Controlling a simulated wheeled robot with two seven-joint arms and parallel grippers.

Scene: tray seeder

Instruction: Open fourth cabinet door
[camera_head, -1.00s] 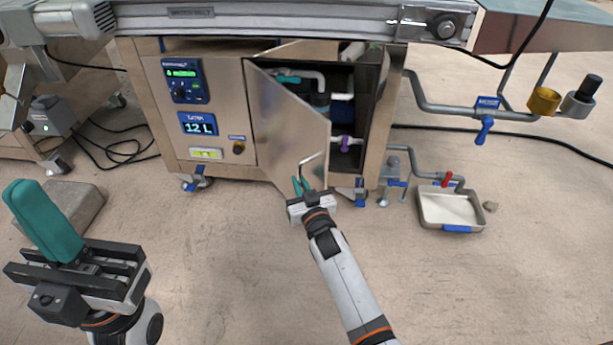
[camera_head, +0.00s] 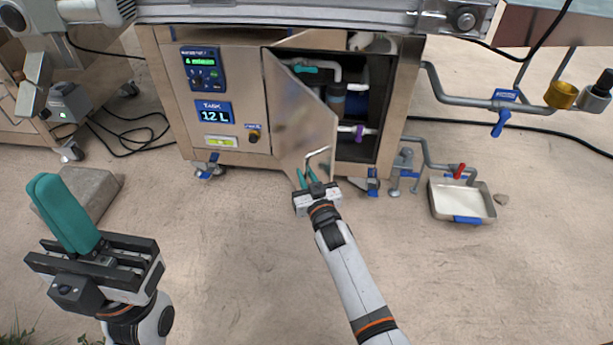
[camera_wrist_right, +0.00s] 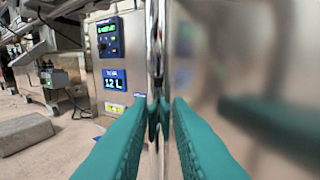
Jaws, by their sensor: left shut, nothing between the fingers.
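The metal cabinet door (camera_head: 290,115) under the machine stands partly open, hinged at its left edge and swung out toward me. A thin bent handle (camera_head: 318,152) shows on its lower outer part. My right gripper (camera_head: 307,178) is at this handle. In the right wrist view its two teal fingers (camera_wrist_right: 159,108) close from both sides on the upright shiny bar of the handle; the exact contact is hard to see. My left gripper (camera_head: 65,212) is shut and empty, raised over the floor at left, away from the door.
Inside the cabinet (camera_head: 355,105) are pipes, a blue part and a purple valve. Left of the door is a panel with a "12 L" display (camera_head: 213,112). A metal tray (camera_head: 462,205) stands on the floor at right. A stone block (camera_head: 85,190) lies at left. The floor in front is mostly clear.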

